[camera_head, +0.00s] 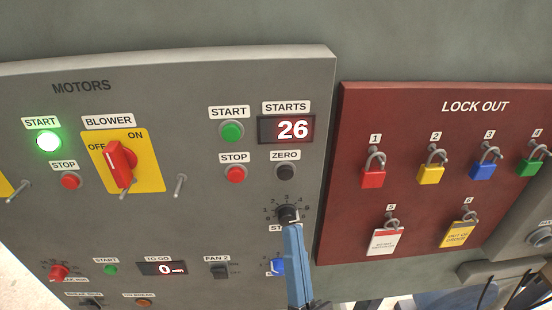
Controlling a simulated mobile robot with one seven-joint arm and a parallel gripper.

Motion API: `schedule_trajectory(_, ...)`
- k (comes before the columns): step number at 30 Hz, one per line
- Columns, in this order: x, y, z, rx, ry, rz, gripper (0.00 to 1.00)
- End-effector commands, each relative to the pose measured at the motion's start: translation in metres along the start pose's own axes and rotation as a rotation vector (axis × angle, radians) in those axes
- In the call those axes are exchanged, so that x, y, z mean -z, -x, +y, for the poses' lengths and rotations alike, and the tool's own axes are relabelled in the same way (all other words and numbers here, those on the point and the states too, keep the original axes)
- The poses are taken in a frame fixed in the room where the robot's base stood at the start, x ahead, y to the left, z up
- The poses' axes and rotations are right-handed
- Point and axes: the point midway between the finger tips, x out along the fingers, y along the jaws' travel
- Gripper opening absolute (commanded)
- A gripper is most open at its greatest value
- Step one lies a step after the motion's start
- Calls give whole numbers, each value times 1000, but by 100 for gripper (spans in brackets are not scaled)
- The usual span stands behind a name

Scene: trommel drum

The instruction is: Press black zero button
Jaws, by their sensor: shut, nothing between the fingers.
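The black zero button (286,172) sits on the grey motors panel (205,80), under the ZERO label and below the STARTS display (286,129), which reads 26. My gripper (293,222) is shut and empty, a blue shape reaching up from the bottom edge. Its tip is below the zero button, apart from it in the picture, and overlaps the lower edge of a black dial knob (286,212). I cannot tell whether it touches the knob. It partly hides the label under that knob.
A red stop button (235,174) and a green start button (231,131) sit left of the zero button. The red lock out board (350,140) with several padlocks stands at the right.

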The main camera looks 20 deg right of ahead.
Motion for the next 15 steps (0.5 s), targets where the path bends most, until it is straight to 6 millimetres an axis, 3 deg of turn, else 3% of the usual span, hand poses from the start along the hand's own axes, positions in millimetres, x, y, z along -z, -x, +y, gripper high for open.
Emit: schedule_trajectory(15,-7,-9,7,1,0,2,0)
